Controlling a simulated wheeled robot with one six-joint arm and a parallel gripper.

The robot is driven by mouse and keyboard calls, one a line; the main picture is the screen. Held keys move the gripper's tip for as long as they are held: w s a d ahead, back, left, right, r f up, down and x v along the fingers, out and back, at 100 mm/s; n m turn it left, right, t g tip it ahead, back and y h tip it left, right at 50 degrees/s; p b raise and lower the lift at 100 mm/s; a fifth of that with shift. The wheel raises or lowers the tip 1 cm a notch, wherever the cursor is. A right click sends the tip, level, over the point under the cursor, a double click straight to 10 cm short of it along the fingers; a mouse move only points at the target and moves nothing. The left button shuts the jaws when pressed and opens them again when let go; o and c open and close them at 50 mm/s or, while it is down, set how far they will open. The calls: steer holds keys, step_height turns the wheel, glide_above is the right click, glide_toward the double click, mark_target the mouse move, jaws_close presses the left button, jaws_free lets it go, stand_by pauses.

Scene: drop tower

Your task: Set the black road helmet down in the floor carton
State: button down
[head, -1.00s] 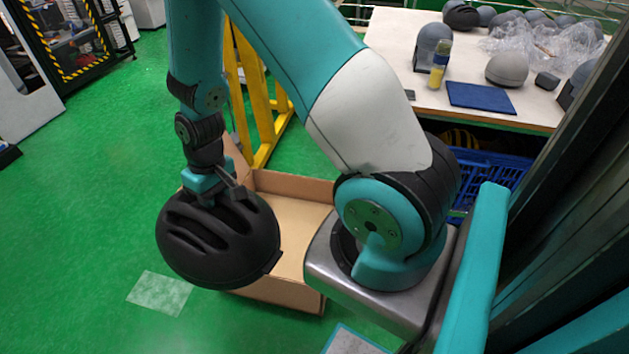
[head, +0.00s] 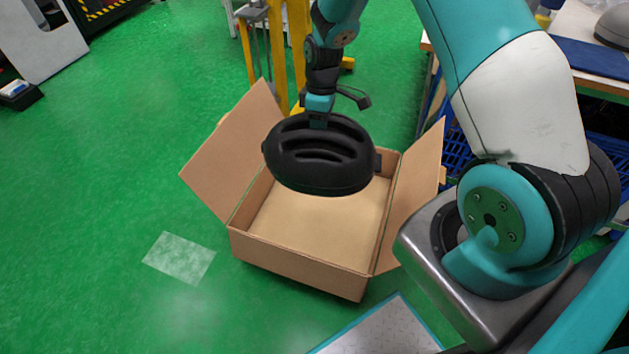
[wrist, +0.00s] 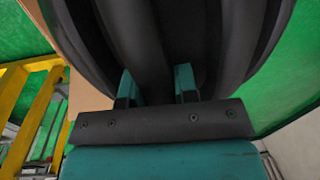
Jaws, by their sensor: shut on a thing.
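The black road helmet (head: 318,168) hangs from my gripper (head: 319,120) in the head view, above the back part of the floor carton (head: 305,272). In the wrist view, the helmet's ribbed black shell (wrist: 150,45) fills the upper middle, and my gripper's two teal fingers (wrist: 158,88) are shut on it. The carton is brown cardboard, stands open on the green floor, and has flaps spread to the left and right. Its visible inside is empty. The helmet hides part of the carton's back. The exact height of the helmet above the carton is hard to tell.
A yellow frame (head: 296,50) stands just behind the carton. A workbench (head: 590,85) with blue crates (head: 458,150) under it is at the right. A pale patch (head: 179,258) marks the floor left of the carton.

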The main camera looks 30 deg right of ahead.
steer(key=w+d+f+n+h+b, duration=0.15)
steer(key=w+f+n+b, duration=0.3)
steer(key=f+b, duration=0.45)
steer(key=w+d+f+n+b, duration=0.25)
steer(key=f+n+b, duration=0.35)
steer(key=f+b, duration=0.3)
steer(key=w+d+f+n+b, duration=0.1)
steer(key=w+f+n+b, duration=0.5)
steer(key=f, duration=0.5)
step_height(320, 180, down, 19)
steer(key=s+b, duration=0.2)
steer(key=b, duration=1.4)
steer(key=shift+d, duration=0.25)
steer(key=shift+f, duration=0.5)
steer(key=c, duration=0.8)
jaws_free()
steer(key=shift+c, duration=1.6)
